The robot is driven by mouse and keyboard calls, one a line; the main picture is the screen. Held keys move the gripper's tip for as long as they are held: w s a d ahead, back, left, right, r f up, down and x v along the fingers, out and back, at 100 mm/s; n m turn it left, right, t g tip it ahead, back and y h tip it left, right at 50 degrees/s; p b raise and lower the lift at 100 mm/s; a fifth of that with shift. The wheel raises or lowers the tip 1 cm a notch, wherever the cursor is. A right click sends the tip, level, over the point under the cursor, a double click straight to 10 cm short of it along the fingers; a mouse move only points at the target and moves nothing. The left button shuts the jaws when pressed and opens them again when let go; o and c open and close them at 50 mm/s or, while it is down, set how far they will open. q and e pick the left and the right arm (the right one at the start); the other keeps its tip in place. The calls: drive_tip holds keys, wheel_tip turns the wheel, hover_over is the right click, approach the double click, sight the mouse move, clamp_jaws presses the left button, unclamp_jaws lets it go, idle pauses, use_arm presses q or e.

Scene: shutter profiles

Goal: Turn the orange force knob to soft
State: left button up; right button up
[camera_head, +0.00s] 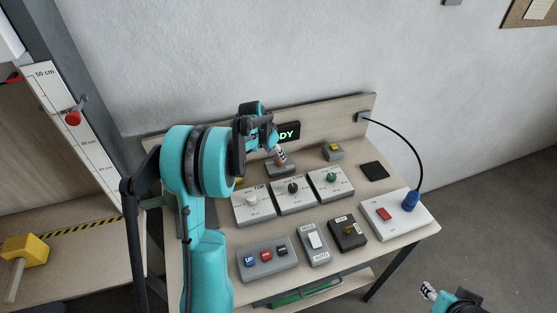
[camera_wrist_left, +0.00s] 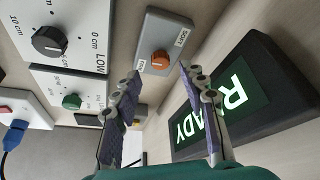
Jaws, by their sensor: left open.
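The orange force knob (camera_wrist_left: 159,60) sits on a grey box (camera_wrist_left: 171,27) with a small white label on either side of it; I cannot read them surely. My left gripper (camera_wrist_left: 160,76) is open, its two fingertips apart on either side of the knob in the wrist view, with nothing held. I cannot tell whether they touch it. In the head view my left gripper (camera_head: 280,156) is just above that grey box (camera_head: 281,171) at the back of the table and covers most of the knob. My right gripper (camera_head: 430,291) shows only partly at the lower right, away from the table.
A lit display (camera_head: 288,132) stands behind the knob box, close to the left fingers. White dial boxes with a white, a black (camera_head: 293,187) and a green knob (camera_head: 331,177) lie in front. A yellow-button box (camera_head: 333,150) is to the right. Several switch boxes fill the front.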

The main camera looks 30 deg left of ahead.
sight(278, 161)
use_arm(q)
drive_tip(key=x, duration=0.3)
drive_tip(key=shift+w+a+f+b, duration=0.1)
drive_tip(key=shift+a+b, duration=0.05)
drive_tip(key=shift+b, duration=0.15)
drive_tip(key=shift+w+f, duration=0.2)
drive_tip(key=shift+f, duration=0.35)
clamp_jaws()
